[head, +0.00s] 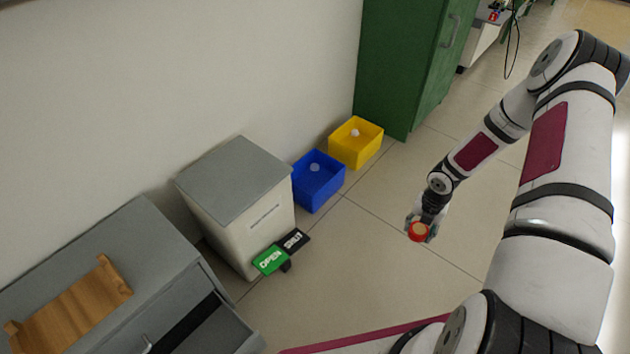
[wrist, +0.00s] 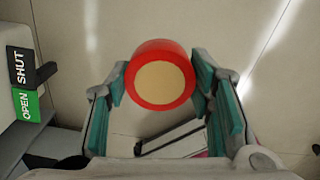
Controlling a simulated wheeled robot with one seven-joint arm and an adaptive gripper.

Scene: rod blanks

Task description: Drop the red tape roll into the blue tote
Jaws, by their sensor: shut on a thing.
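My gripper (head: 420,226) is shut on the red tape roll (head: 417,232) and holds it up in the air over open floor. In the wrist view the red tape roll (wrist: 160,75) has a tan centre and sits between the teal pads of my gripper (wrist: 160,85). The blue tote (head: 318,192) stands on the floor against the wall, to the left of my gripper and farther back in the head view. A small pale round thing lies in the blue tote. The blue tote is not in the wrist view.
A yellow tote (head: 355,153) with a small white thing inside stands beside the blue one. A white bin with a grey lid (head: 235,176) has green OPEN (head: 270,260) and black SHUT (head: 293,240) pedals. A grey cabinet with a wooden tray (head: 72,310) is at lower left. The middle floor is clear.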

